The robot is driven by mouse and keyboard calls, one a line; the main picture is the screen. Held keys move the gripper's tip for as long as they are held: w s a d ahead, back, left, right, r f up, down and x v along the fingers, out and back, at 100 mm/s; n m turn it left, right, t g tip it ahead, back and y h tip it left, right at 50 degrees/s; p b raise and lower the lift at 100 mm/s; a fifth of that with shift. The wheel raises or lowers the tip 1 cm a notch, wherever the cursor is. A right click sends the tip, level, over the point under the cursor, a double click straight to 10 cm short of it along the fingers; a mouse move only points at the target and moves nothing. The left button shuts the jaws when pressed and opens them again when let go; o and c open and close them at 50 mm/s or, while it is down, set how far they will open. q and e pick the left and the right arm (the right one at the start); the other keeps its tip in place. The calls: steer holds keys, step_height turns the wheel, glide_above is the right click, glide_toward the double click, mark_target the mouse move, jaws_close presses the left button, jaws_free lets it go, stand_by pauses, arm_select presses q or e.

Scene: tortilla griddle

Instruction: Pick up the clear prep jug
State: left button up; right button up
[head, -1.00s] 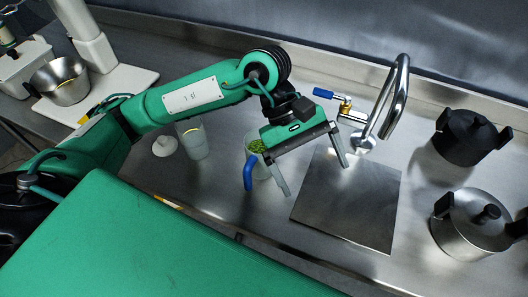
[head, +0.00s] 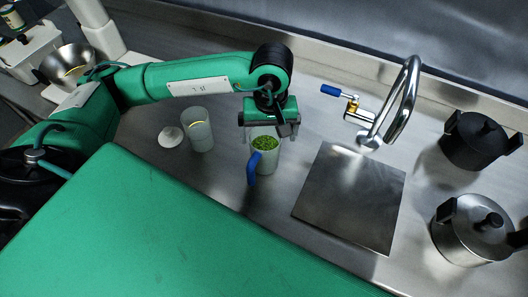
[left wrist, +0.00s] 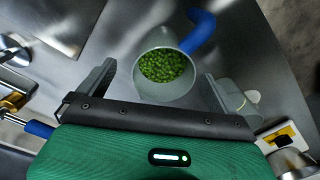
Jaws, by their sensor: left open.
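The clear prep jug (head: 270,164) stands on the steel counter with green peas in it and a blue handle facing the front left. My left gripper (head: 268,131) is open at the jug's back side, over its rear rim in the head view. In the left wrist view the jug (left wrist: 164,93) lies between the two spread fingers of the gripper (left wrist: 159,72), with gaps on both sides. The jug's rear edge is partly hidden by the gripper in the head view. My right gripper is not in view.
A clear cup (head: 200,136) and a small white lid (head: 171,136) stand left of the jug. A steel sink cover plate (head: 348,200) and a tap (head: 403,95) are to the right. A black pot (head: 474,143) and a steel pot (head: 466,237) stand at far right.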

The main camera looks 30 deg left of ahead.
mark_target(265, 141)
arm_select(q)
steer(key=f+p, duration=0.1)
steer(key=f, duration=0.3)
steer(key=a+f+p, duration=0.1)
steer(key=f, duration=0.1)
steer(key=shift+w+p, duration=0.1)
steer(key=shift+p, duration=0.2)
steer(key=shift+r, duration=0.15)
steer(key=c, duration=1.5)
steer(key=shift+o, duration=0.2)
steer(key=shift+r, duration=0.1)
step_height(265, 141, up, 20)
steer(key=b, duration=0.4)
